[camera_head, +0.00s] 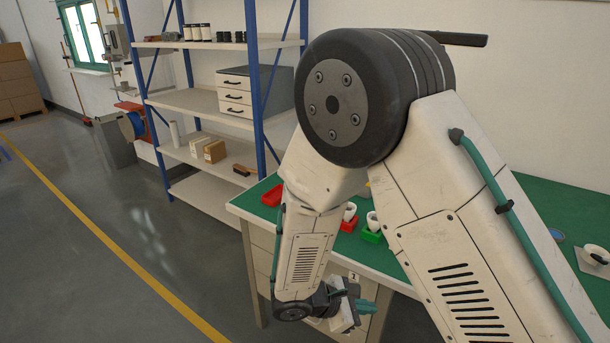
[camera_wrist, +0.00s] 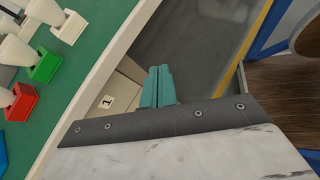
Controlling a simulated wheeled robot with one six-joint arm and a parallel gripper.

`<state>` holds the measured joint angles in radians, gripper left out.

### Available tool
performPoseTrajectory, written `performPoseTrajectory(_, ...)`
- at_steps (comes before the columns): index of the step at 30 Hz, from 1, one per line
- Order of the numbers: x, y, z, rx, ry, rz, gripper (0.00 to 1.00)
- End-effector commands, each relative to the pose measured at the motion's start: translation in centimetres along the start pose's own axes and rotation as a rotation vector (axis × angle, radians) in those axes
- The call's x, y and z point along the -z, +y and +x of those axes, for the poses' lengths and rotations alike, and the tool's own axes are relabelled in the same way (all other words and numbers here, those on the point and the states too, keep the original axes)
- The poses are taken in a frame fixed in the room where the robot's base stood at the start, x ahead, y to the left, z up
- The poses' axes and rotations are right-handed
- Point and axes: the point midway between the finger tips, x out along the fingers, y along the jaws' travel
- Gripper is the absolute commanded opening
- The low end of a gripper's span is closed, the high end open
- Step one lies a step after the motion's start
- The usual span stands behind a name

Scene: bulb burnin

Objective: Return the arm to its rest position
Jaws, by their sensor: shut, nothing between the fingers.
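My arm fills the right and middle of the head view, bent at a large dark joint, with its forearm hanging down. My gripper (camera_head: 366,306) is at the lower end, beside the front edge of the green-topped workbench (camera_head: 545,200). In the wrist view the teal fingers of my gripper (camera_wrist: 158,85) are together with nothing between them. My arm hides much of the bench top in the head view.
On the bench are a red holder (camera_head: 349,224), a green holder (camera_head: 372,236) with white pieces, and a red bin (camera_head: 272,195). A blue-framed shelf (camera_head: 215,100) stands behind. The floor (camera_head: 110,240) at left is clear.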

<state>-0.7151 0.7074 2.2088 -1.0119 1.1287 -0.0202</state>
Motion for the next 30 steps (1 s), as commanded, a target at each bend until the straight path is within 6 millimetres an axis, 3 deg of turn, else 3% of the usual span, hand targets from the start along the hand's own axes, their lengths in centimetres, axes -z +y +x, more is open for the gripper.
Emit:
performPoseTrajectory(1,-2.5,-0.3,-0.5,0.059,0.015,0.077,0.00)
performPoseTrajectory(3,-5.4,-1.1,-1.0,0.148,0.033,0.176,0.00)
performPoseTrajectory(12,-15.7,-5.7,-3.5,0.493,0.154,0.573,0.00)
performPoseTrajectory(21,-22.8,-10.4,-6.5,0.771,0.332,0.934,0.00)
performPoseTrajectory(30,-28.1,-14.3,-9.3,0.928,0.551,1.270,0.00)
